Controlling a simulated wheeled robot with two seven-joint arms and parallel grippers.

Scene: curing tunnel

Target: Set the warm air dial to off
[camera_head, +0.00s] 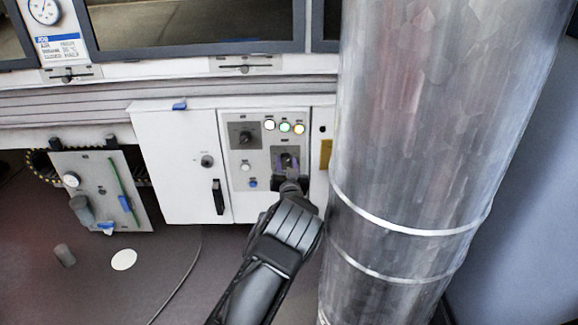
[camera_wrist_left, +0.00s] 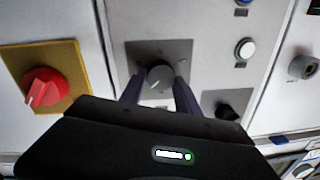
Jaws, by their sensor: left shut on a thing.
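A control panel (camera_head: 235,172) on the white cabinet carries two dark dials on grey plates. The labels are too small to read, so I cannot tell which is the warm air dial. My left gripper (camera_head: 288,165) is at the lower right dial, which it partly hides in the head view. In the wrist view my left gripper (camera_wrist_left: 158,90) has its two fingers on either side of this round grey dial (camera_wrist_left: 160,76), shut on it. The other dial (camera_head: 243,137) is free at the upper left. My right gripper is not in view.
A red rotary switch (camera_wrist_left: 45,90) on a yellow plate is beside the panel. Several lit lamps (camera_head: 285,127) sit above the held dial. A large metal duct (camera_head: 410,130) stands close on the right. A black cabinet handle (camera_head: 218,197) is left of the panel.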

